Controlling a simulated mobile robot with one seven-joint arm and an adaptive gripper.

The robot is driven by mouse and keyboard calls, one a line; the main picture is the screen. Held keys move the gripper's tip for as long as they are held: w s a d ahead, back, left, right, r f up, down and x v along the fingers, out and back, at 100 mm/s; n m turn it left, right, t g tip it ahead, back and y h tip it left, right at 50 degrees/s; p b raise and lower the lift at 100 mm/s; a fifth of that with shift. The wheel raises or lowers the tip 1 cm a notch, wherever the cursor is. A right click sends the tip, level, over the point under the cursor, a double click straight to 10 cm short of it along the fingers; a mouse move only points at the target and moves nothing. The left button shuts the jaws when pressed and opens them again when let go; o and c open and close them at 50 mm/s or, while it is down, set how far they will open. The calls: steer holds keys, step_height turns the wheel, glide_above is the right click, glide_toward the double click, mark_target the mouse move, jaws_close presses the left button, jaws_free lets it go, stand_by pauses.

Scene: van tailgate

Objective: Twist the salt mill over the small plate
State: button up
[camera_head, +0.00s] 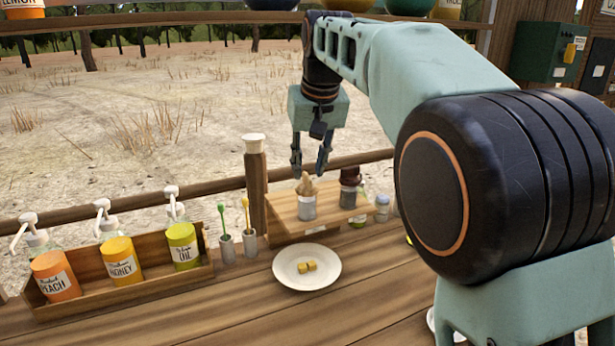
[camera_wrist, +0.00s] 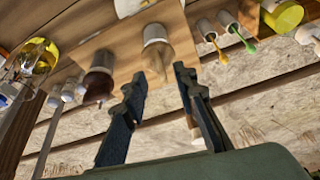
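The small plate (camera_head: 288,278) is white and lies on the wooden counter, with a few small yellow cubes on it. A tall wooden cylinder with a cream cap (camera_head: 254,180), which looks like the salt mill, stands upright behind and left of the plate.
A raised wooden board (camera_head: 285,219) carries the grey cup and a dark-topped jar (camera_head: 349,190). Two small cups with green and yellow spoons (camera_head: 227,248) stand left of the plate. A wooden tray (camera_head: 85,306) holds several pump bottles. The counter in front is clear.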

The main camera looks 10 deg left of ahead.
steer(key=shift+x, duration=1.15)
jaws_close()
steer(key=shift+r, duration=0.1)
